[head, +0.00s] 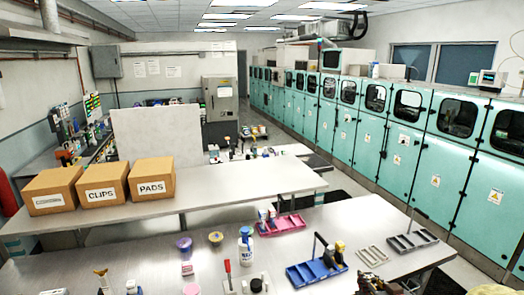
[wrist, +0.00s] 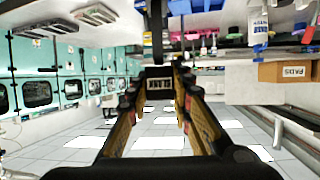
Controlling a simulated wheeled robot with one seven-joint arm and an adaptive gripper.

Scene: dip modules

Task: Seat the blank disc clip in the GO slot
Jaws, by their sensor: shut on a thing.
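My gripper (wrist: 158,88) shows in the wrist view with its two yellow-and-black fingers shut on a dark clip (wrist: 158,72) with a pale label, whose lettering is too small to read surely. A dark upright part rises from the clip. In the head view my gripper (head: 372,284) is at the bottom edge, right of the blue tray and in front of the pale slotted racks (head: 373,255). The held clip is not clear there. No GO marking is readable, so I cannot tell which slot is GO.
The blue tray (head: 303,275) holds a dark upright handle. A pink tray (head: 290,227) stands behind it and a grey compartment tray (head: 413,242) to the right. A white bottle (head: 246,246) and small items stand left. Boxes, including CLIPS (head: 101,192), are on the rear table.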

